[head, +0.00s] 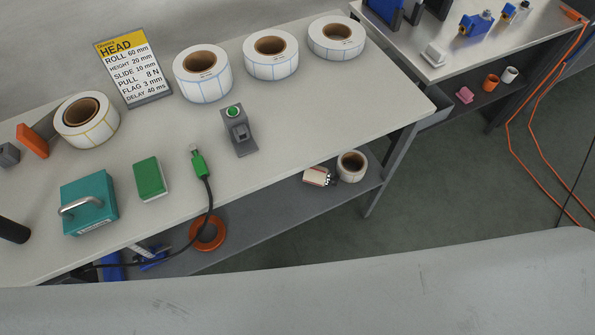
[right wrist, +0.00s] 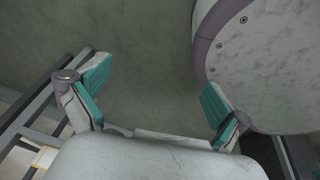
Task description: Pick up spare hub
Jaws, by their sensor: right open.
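No part in view is marked as the spare hub, so I cannot tell for sure which it is. A round orange flanged piece (head: 201,243) lies on the lower shelf under the near table, partly crossed by a black cable, and may be the hub. My right gripper (right wrist: 155,90) is open and empty in the right wrist view, above bare floor, with its teal-padded fingers spread. Neither gripper shows in the head view.
The table (head: 330,115) carries several label rolls, a sign (head: 132,68), a teal box (head: 89,203), a green block (head: 150,179) and a green-button device (head: 238,132). Its lower shelf (head: 270,228) holds another roll (head: 352,166).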

